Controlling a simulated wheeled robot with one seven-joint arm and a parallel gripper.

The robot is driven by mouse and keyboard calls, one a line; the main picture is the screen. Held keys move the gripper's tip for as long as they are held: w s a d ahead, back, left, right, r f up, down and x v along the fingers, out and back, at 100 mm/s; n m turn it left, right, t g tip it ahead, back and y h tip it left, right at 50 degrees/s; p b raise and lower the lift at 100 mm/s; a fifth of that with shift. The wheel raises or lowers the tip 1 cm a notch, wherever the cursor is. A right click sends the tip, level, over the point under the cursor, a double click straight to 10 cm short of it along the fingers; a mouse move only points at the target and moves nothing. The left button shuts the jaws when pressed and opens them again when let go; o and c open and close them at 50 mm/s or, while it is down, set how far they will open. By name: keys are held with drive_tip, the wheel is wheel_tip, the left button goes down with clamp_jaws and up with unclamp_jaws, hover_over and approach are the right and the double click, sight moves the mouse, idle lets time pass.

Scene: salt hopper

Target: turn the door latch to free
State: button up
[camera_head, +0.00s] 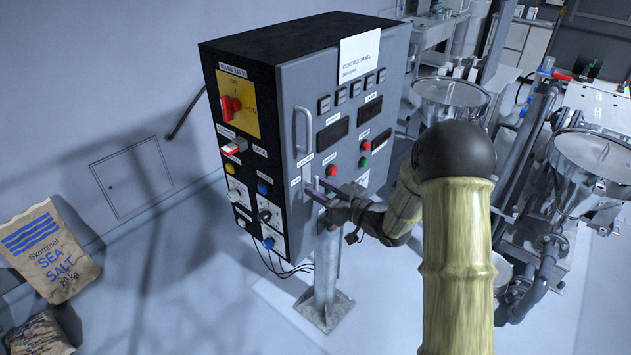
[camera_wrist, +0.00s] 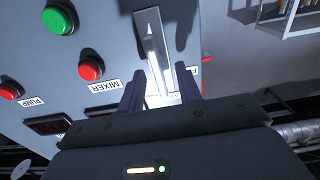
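The grey control cabinet door (camera_head: 350,85) faces right in the head view. The door latch (camera_wrist: 158,45) is a flat silver lever, seen in the upside-down wrist view at the top centre. My gripper (camera_head: 318,193) is at the lower left of the door front, by the LATCHED label (camera_head: 304,160) and FREE label (camera_head: 295,182). In the wrist view my gripper (camera_wrist: 160,90) is open, its two dark fingers apart, with the lever's lower end between them. I cannot tell whether either finger touches it. In the head view the gripper covers the latch.
A curved door handle (camera_head: 302,130) stands above the latch area. A red button (camera_head: 331,171) is near my gripper; the wrist view shows red (camera_wrist: 91,66) and green (camera_wrist: 59,19) buttons to the left. Steel hoppers (camera_head: 450,95) stand right, a salt sack (camera_head: 48,250) left.

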drive_tip(key=shift+x, duration=0.9)
clamp_jaws()
